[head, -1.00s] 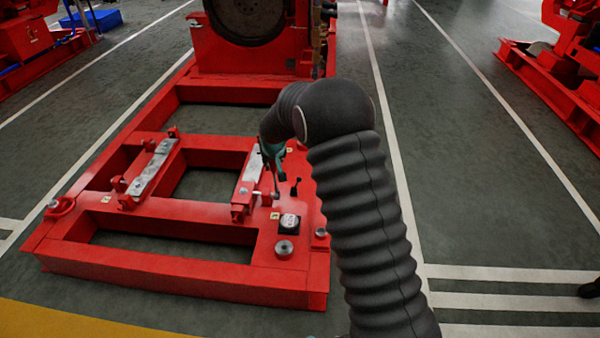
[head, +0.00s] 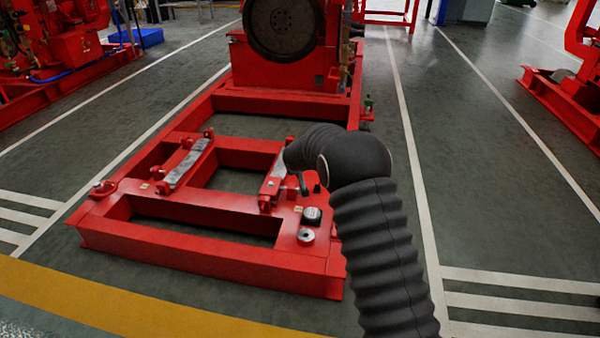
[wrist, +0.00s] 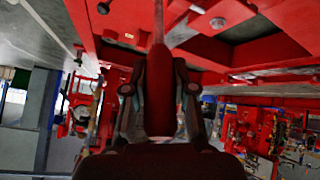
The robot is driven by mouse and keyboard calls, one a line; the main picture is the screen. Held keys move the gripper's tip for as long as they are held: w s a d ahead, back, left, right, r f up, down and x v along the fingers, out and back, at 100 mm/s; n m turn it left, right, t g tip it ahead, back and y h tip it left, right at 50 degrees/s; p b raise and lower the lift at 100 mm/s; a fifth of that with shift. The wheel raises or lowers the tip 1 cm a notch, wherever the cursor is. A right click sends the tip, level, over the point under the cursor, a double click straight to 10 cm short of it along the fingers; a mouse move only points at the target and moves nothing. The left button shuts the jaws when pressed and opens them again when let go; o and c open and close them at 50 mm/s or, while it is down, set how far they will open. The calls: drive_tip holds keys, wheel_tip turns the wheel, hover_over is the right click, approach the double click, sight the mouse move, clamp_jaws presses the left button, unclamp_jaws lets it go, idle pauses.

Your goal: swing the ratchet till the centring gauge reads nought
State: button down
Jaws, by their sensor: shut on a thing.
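In the wrist view, my gripper (wrist: 158,95) is shut on the ratchet's handle (wrist: 158,65), a dark bar that narrows to a thin rod running up toward a red surface. In the head view my dark ribbed arm hides the gripper and its hold. The small square centring gauge (head: 312,215), black with a pale face, sits on the red frame (head: 200,255) near its front right. Its reading is too small to tell.
Two pale mounting rails, left (head: 186,163) and right (head: 274,182), lie on the frame. A round metal boss (head: 306,236) stands in front of the gauge. The engine with a large dark wheel (head: 283,25) rises behind.

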drive_tip(key=shift+s+a+f, duration=0.1)
drive_tip(key=shift+s+a, duration=0.05)
drive_tip(key=c, duration=0.9)
unclamp_jaws()
drive_tip(key=shift+c, duration=0.2)
drive_tip(key=shift+d, duration=0.2)
drive_tip(key=shift+a+r, duration=0.1)
drive_tip(key=shift+r, duration=0.2)
drive_tip(key=v, duration=1.1)
drive_tip(key=shift+s, duration=0.25)
